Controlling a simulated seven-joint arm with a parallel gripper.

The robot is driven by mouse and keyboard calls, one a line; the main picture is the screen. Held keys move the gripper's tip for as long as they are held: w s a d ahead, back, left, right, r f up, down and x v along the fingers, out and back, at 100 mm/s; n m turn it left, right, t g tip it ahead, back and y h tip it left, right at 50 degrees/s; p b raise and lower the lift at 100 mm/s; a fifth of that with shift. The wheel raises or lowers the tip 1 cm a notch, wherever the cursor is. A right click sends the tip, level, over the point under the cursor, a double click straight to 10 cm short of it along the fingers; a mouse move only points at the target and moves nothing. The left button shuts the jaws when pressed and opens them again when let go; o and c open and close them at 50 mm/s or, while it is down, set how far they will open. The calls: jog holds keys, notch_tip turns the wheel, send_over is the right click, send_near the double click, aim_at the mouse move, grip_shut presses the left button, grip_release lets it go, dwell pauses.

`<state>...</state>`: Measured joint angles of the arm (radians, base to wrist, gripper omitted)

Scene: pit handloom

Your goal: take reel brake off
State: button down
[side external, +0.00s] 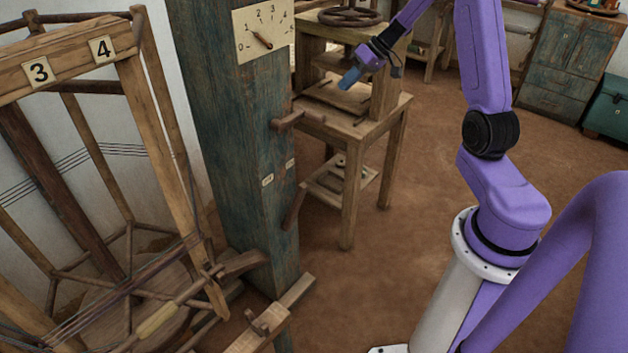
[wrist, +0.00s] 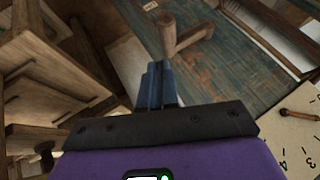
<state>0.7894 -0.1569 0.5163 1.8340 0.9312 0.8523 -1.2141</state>
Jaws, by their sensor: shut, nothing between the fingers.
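My gripper (side external: 349,79) is shut and empty, its blue fingers held in the air to the right of a blue-green wooden post (side external: 228,110). A wooden peg-like handle (side external: 287,121) sticks out from the post, below and left of the fingers. In the wrist view the shut fingers (wrist: 158,82) point toward a wooden handle (wrist: 182,38) on the post, apart from it. A second wooden lever (side external: 293,208) hangs slanted lower on the post, near two small pale labels. No readable label shows which of these is the reel brake. The wooden reel (side external: 90,60), with plates 3 and 4, stands at left.
A dial plate (side external: 263,33) with a wooden pointer is on the upper post; it also shows in the wrist view (wrist: 292,125). A wooden stand (side external: 388,110) with shelves is close behind the gripper. The brown floor (side external: 390,240) between post and my base is clear.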

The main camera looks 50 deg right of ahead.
notch_tip(320, 180, down, 26)
jog(key=shift+f, duration=0.15)
jog(key=w+a+f, duration=0.5)
jog(key=a+f, duration=0.2)
jog(key=a, duration=0.1)
jog(key=shift+w+f, duration=0.15)
jog(key=shift+w, duration=0.15)
dwell(0.4)
